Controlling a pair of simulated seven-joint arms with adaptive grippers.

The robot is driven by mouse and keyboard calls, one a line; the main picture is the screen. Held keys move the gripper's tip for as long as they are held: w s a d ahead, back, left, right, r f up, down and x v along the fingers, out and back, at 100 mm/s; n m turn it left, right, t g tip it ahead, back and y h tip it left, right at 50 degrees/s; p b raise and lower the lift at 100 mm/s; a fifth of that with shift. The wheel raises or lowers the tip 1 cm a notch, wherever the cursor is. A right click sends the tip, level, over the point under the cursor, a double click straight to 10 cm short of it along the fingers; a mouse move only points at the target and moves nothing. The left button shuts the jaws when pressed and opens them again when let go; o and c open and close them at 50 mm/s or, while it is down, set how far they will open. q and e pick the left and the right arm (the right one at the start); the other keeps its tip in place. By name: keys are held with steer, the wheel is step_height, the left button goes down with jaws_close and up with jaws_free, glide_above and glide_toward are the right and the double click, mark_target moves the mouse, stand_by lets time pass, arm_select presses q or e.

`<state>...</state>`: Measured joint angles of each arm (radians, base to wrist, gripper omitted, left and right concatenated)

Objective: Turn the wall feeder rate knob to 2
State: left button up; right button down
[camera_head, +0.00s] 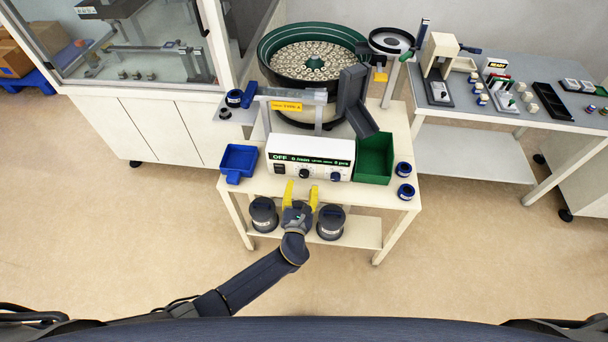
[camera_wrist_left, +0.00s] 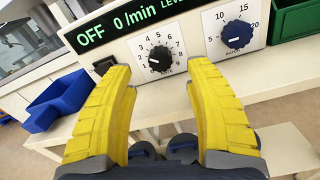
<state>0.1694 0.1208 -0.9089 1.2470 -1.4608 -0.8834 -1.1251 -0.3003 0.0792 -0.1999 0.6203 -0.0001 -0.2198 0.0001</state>
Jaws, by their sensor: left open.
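The white feeder control box (camera_head: 325,147) stands at the front of a cream table, below a green bowl feeder (camera_head: 313,58). Its display reads OFF and 0/min. The black rate knob (camera_wrist_left: 160,58) sits inside a numbered dial; its white mark points left and slightly down, near the low numbers. It also shows in the head view (camera_head: 304,174). A blue knob (camera_wrist_left: 237,34) with a dial up to 20 is to its right. My left gripper (camera_head: 301,190) is open and empty, its yellow fingers in front of the box. In the wrist view its fingertips (camera_wrist_left: 160,72) straddle the rate knob without visibly touching it.
A blue bin (camera_head: 239,160) is left of the box and a green bin (camera_head: 375,158) right of it. Dark round canisters (camera_head: 331,222) stand on the lower shelf near my gripper. A grey bench (camera_head: 510,100) with small parts is at right. The floor in front is clear.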

mark_target(304, 176)
arm_select(q)
steer(key=shift+w+d, duration=0.2)
steer(key=shift+w, duration=1.25)
steer(key=shift+w+d, duration=0.15)
steer(key=shift+w, duration=1.3)
steer(key=shift+o, duration=0.3)
jaws_close()
